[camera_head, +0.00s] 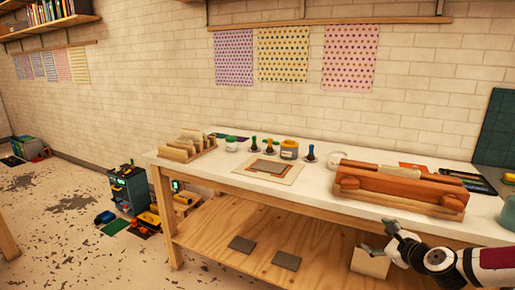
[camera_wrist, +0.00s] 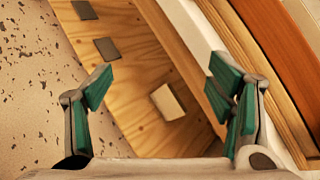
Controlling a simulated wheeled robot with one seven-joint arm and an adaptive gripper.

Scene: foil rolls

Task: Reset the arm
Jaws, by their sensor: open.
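My gripper (camera_head: 381,239) is at the lower right in the head view, in front of the front edge of the white-topped workbench (camera_head: 235,172). In the wrist view my gripper (camera_wrist: 161,82) has its two green-padded fingers spread wide apart, with nothing between them. The wrist view looks down past the bench's front edge onto the wooden lower shelf (camera_wrist: 135,70). The gripper appears apart from the bench, though the exact gap is hard to judge.
A cream block (camera_wrist: 167,102) and dark flat squares (camera_wrist: 107,48) lie on the lower shelf. A wooden rack (camera_head: 185,147) stands at the bench's left end. The speckled floor (camera_head: 75,215) is open at left.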

